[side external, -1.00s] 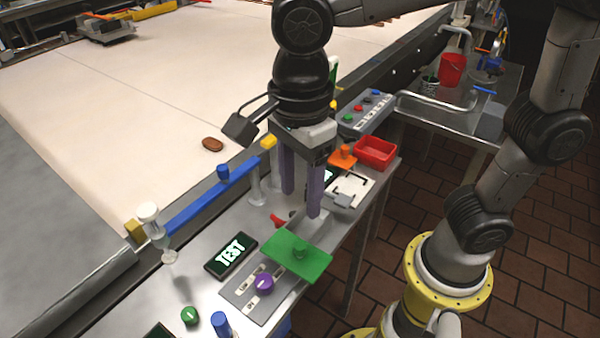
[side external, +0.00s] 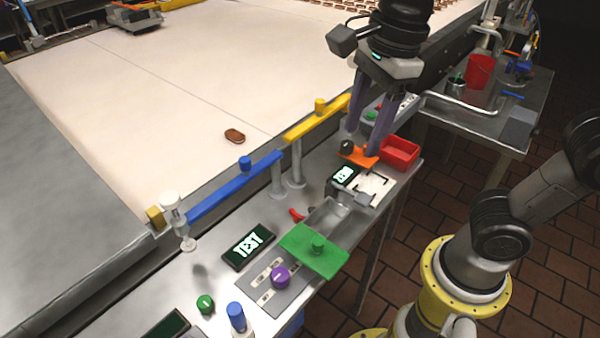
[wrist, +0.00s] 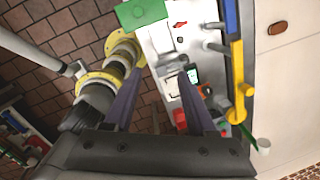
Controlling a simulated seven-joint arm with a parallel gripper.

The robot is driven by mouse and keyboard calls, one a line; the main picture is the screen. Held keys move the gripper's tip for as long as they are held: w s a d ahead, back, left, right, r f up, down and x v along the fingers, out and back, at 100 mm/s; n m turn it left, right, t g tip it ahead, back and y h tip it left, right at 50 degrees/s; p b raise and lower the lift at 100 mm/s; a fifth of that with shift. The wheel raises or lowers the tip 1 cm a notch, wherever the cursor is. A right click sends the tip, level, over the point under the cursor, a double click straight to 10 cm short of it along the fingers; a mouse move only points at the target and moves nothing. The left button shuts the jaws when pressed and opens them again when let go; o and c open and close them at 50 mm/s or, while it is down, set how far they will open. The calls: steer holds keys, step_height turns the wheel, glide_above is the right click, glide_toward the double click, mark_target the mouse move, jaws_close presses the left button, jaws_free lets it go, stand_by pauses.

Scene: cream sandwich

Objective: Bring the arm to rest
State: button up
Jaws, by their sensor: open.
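My gripper (side external: 363,140) hangs over the right end of the metal work table (side external: 218,268), its two purple-grey fingers apart and empty. In the side view its fingertips overlap the area around an orange knobbed block (side external: 360,157); the exact height above it cannot be told. The wrist view also shows my gripper (wrist: 160,74) with its fingers spread and nothing between them. My arm comes in from the top right and hides part of the control panel behind it.
A red tray (side external: 401,152) stands right of the fingers. A blue bar (side external: 235,187) and a yellow bar (side external: 317,118) line the belt (side external: 150,110), which carries a brown cookie (side external: 234,136). A green plate (side external: 313,252) and a TEST display (side external: 249,246) are nearer the camera.

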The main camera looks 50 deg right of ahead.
steer(key=s+d+f+n+t, duration=0.2)
steer(key=s+d+f+n, duration=0.1)
steer(key=n, duration=0.8)
steer(key=s+d+f+n+t, duration=0.2)
steer(key=d+n, duration=0.4)
steer(key=n, duration=0.5)
steer(key=shift+s+f+n+h, duration=0.4)
steer(key=shift+s+f, duration=0.05)
steer(key=shift+f, duration=0.3)
